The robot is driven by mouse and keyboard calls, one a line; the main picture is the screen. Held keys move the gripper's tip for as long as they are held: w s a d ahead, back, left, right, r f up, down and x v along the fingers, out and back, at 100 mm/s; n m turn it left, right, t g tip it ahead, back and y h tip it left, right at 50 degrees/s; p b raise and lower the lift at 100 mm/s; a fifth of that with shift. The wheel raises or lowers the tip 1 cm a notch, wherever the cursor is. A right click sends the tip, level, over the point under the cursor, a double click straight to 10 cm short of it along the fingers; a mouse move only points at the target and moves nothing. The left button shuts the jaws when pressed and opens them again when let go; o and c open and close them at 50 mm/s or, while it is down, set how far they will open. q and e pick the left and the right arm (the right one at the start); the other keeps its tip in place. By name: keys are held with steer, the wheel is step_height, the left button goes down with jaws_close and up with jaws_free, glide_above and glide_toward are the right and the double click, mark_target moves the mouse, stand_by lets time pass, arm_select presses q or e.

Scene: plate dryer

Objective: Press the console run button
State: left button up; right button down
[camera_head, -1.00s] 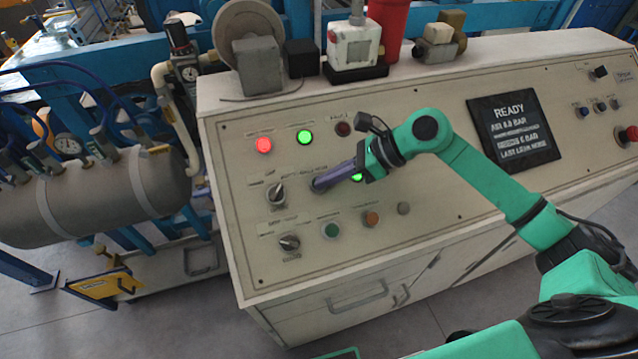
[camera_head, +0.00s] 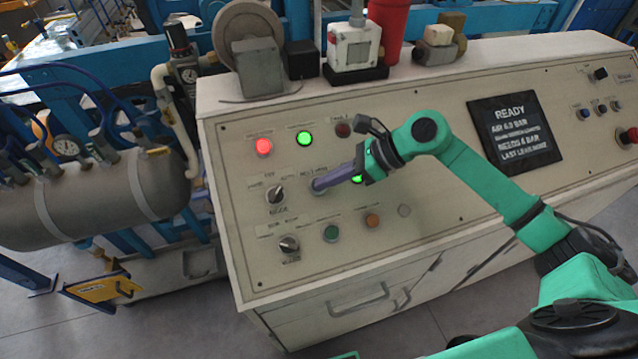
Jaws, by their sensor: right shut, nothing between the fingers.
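The console (camera_head: 440,220) has a sloped cream panel with lamps, knobs and buttons. My right gripper (camera_head: 317,186) is shut and empty, its purple fingers pointing left at a round control (camera_head: 319,189) that they mostly cover. I cannot tell whether they touch it. A lit green control (camera_head: 357,180) shows partly behind the gripper. Below are a dark green button (camera_head: 331,232), an orange button (camera_head: 372,220) and a pale round one (camera_head: 404,210). The small labels are too blurred to tell which is the run button. My left gripper is not in view.
Two selector knobs, upper (camera_head: 275,194) and lower (camera_head: 289,243), sit left of the fingers. A red lamp (camera_head: 264,146) and green lamp (camera_head: 304,138) glow above. A black screen (camera_head: 513,130) reads READY. A red button (camera_head: 628,135) is at the far right. Devices stand along the console top.

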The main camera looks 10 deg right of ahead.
steer(key=shift+f, duration=0.15)
stand_by(0.3)
steer(key=shift+s+r, duration=0.4)
steer(key=shift+r, duration=0.35)
steer(key=r, duration=0.1)
steer(key=s+r, duration=0.1)
steer(key=r, duration=0.1)
steer(key=s+r+p, duration=0.1)
steer(key=shift+s+d+r, duration=0.1)
steer(key=shift+s+r, duration=0.05)
steer(key=shift+s, duration=0.1)
stand_by(0.6)
